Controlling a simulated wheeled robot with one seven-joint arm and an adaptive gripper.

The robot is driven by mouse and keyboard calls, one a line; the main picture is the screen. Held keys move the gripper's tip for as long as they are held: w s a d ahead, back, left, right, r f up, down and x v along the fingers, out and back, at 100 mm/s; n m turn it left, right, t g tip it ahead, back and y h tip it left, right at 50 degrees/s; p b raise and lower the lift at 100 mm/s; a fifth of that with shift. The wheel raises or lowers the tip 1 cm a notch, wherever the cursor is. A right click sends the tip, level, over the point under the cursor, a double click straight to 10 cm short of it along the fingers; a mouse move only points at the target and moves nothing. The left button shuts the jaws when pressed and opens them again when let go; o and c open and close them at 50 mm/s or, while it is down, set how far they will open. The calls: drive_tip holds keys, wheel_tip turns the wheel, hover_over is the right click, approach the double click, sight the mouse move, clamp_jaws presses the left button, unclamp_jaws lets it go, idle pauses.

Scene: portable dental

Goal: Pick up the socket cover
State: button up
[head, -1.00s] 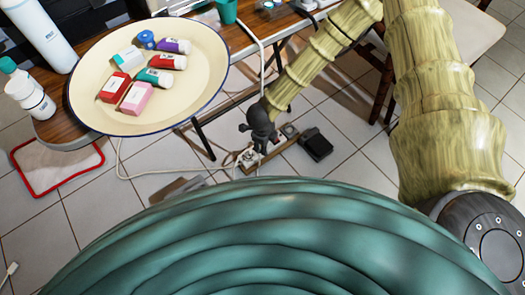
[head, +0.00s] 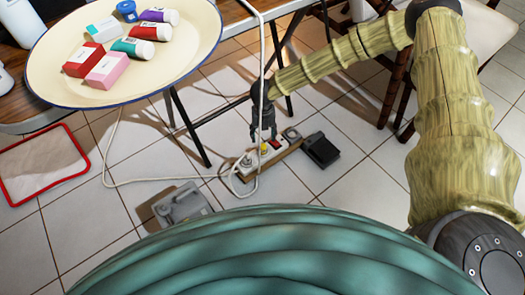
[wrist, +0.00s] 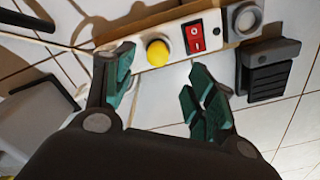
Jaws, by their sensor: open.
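A small round yellow cap (wrist: 158,53), which looks like the socket cover, sits on a white power strip (wrist: 214,22) on the floor. In the head view the yellow cap (head: 264,148) is small and partly hidden by my gripper. My gripper (wrist: 163,70) is open and empty, its green-padded fingers on either side of the cap in the wrist view. In the head view my gripper (head: 263,132) points down over the strip. Whether the fingers are level with the cap or above it, I cannot tell.
A red switch (wrist: 195,38) and a grey round fitting (wrist: 244,18) are right of the cap. A black pedal (head: 321,149) and a grey box (head: 182,203) flank the strip. A white cable (head: 261,70) hangs beside my gripper. A tray (head: 48,72) holds several boxes and bottles.

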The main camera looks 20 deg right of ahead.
sight(263, 146)
wheel_tip(263, 146, down, 4)
drive_tip(key=shift+r+b, duration=0.2)
drive_tip(key=shift+b, duration=0.4)
drive_tip(key=f+b, duration=0.4)
drive_tip(key=f, duration=0.1)
drive_tip(key=shift+a, duration=0.2)
drive_tip(key=c, duration=1)
